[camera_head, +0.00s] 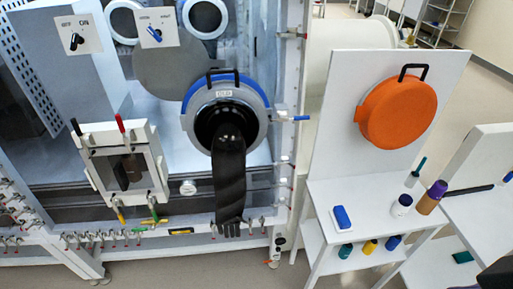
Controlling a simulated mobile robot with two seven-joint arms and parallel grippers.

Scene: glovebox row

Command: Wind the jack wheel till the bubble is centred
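I cannot make out a jack wheel or a bubble level in the head view. The nearest round things are a blue-ringed glove port (263,128) with a black glove (229,180) hanging from it, and an orange round cover (398,113) with a black handle on a white upright panel. Neither of my grippers shows. A dark shape is cut off at the lower right corner, and I cannot tell what it is.
A framed window box (153,136) with red and black levers stands at the left. Two switch plates, OFF/ON (76,34) and another (156,28), sit above. A white shelf (372,218) holds a blue item (342,217) and bottles.

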